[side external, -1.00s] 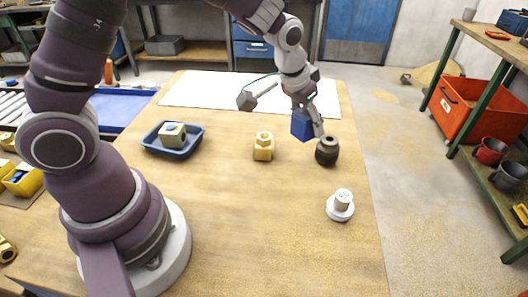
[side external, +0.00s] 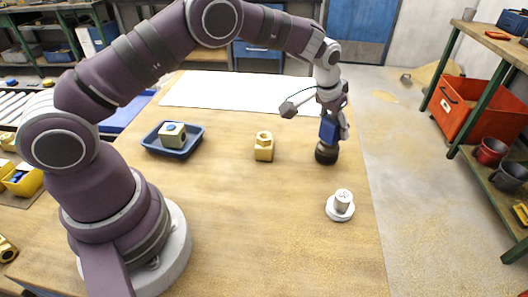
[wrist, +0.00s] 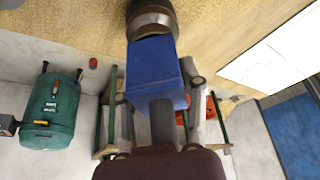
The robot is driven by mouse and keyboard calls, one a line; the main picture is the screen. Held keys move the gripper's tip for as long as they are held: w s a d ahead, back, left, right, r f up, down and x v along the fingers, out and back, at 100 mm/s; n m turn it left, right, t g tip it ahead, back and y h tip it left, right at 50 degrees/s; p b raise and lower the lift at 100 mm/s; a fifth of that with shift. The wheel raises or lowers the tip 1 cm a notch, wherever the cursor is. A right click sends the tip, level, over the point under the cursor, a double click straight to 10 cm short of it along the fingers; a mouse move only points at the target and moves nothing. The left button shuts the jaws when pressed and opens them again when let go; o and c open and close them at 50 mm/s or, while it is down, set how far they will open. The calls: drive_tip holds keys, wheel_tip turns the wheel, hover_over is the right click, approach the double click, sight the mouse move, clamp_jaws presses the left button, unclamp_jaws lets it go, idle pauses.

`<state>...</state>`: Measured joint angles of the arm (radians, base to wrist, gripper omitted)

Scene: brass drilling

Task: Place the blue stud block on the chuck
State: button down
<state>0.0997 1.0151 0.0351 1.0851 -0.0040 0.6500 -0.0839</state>
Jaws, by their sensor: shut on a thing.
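The blue stud block (side external: 328,131) is held in my gripper (side external: 334,125), low over the dark chuck (side external: 326,154) on the right part of the table. In the side view the block's lower end lies at the chuck's top; I cannot tell whether they touch. In the wrist view the blue block (wrist: 153,66) fills the middle, and its far end meets the dark ring of the chuck (wrist: 150,20). The block hides part of the chuck there.
A brass nut block (side external: 264,148) stands left of the chuck. A white round base with a grey cylinder (side external: 342,202) stands in front of it. A blue tray (side external: 197,140) holding a block is further left. The table's right edge is close to the chuck.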

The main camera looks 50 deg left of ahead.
drive_tip(key=shift+f, duration=0.1)
drive_tip(key=c, duration=0.6)
unclamp_jaws()
drive_tip(key=v, duration=1.2)
drive_tip(key=s+a+r, duration=0.1)
drive_tip(key=s, duration=0.9)
drive_tip(key=s+a+r+t, duration=0.1)
drive_tip(key=s+r, duration=0.1)
drive_tip(key=s, duration=0.8)
drive_tip(key=shift+s+a+r, duration=0.35)
drive_tip(key=shift+a, duration=0.05)
